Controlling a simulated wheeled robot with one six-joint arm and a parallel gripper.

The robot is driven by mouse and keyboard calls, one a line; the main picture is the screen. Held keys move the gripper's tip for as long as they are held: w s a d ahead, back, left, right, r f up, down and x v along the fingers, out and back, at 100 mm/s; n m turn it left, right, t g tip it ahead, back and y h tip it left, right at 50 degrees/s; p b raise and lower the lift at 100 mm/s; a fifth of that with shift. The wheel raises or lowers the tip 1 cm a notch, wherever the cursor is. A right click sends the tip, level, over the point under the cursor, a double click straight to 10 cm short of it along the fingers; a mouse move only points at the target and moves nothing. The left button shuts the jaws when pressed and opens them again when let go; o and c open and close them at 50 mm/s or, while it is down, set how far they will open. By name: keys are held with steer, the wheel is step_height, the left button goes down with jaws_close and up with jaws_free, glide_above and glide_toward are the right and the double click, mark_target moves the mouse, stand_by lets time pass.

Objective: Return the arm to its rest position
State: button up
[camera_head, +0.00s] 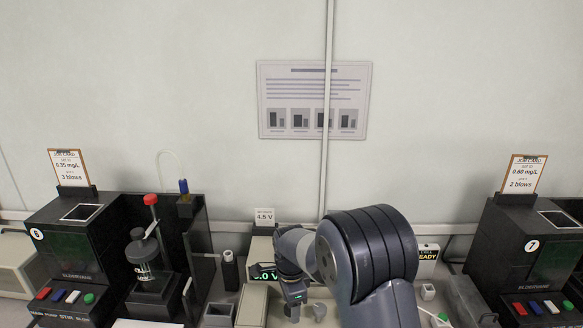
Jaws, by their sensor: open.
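My arm (372,255) rises from the lower edge and bends over the middle of the bench. Its wrist points down in front of a small meter with a green display (263,274). My gripper (293,309) is at the lower end of the wrist, low over the bench, small and partly hidden. It is open, and I see nothing held in it. The arm hides part of the bench behind and below it.
Dark tester 6 (75,250) stands left, beside a stand with a red knob (151,199). Tester 7 (535,250) stands right. A 4.5 V card (264,216) and a READY box (428,252) are near the arm. A vertical pipe (327,110) runs down the wall.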

steer(key=n, duration=0.4)
steer(key=shift+n, duration=0.4)
steer(key=n, duration=0.5)
steer(key=shift+n, duration=0.3)
steer(key=n, duration=0.4)
steer(key=shift+n, duration=0.4)
steer(key=shift+n+p, duration=0.3)
steer(key=shift+n, duration=1.9)
